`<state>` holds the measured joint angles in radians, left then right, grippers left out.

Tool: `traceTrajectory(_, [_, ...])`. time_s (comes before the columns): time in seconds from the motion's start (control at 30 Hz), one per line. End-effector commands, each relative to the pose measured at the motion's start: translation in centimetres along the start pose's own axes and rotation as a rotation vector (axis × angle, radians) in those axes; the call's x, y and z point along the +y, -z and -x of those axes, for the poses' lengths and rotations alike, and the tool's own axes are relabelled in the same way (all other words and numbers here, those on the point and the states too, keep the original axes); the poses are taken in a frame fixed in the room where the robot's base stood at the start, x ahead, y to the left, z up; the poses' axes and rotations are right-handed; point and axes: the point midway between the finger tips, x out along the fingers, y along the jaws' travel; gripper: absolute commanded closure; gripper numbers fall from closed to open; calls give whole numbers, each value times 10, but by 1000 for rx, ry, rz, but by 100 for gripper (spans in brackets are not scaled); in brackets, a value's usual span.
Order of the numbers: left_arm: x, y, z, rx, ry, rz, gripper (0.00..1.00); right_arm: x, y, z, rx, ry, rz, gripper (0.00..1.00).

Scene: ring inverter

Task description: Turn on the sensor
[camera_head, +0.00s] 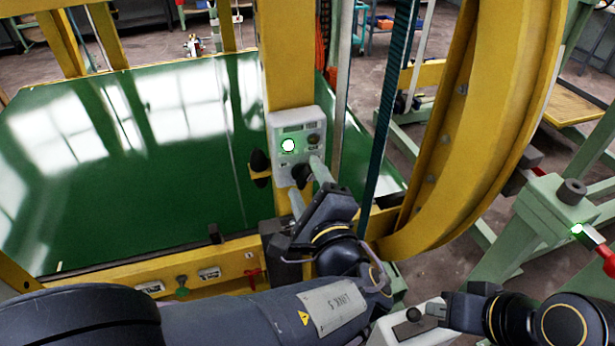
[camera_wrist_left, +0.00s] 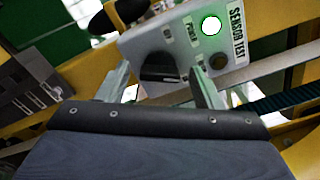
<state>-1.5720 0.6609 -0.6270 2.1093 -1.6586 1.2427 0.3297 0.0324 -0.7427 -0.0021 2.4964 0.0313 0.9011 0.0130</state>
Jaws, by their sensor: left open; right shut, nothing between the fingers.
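The sensor box (camera_head: 278,125) is a light grey panel on a yellow post, lettered "SENSOR TEST" in the left wrist view (camera_wrist_left: 232,55). Its round light (camera_head: 288,145) glows white-green, and it also shows in the left wrist view (camera_wrist_left: 210,25). A black rotary knob (camera_wrist_left: 158,66) sits low on the panel. My left gripper (camera_head: 307,181) is open, with its fingers on either side of the knob; I cannot tell whether they touch it. My right gripper (camera_head: 445,308) is shut and empty at the lower right.
A dark bulb-shaped handle (camera_head: 259,161) sits left of the panel. The yellow ring (camera_head: 480,120) rises on the right. A green sheet (camera_head: 100,180) fills the left.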

Motion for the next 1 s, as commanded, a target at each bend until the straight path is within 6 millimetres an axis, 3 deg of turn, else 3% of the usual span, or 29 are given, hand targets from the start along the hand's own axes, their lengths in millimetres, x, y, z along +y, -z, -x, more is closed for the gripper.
traceTrajectory(0.2, [0, 0, 0, 0, -1, 0, 43, 0, 0, 0, 0, 0, 0, 100])
traceTrajectory(0.53, [0, 0, 0, 0, -1, 1, 85, 0, 0, 0, 0, 0, 0, 100])
traceTrajectory(0.83, [-1, -1, 0, 0, -4, -197, 85, -6, 6, 12, 0, 0, 0, 100])
traceTrajectory(1.0, [0, 0, 0, 0, -2, -212, 85, -5, 6, 11, 0, 0, 0, 100])
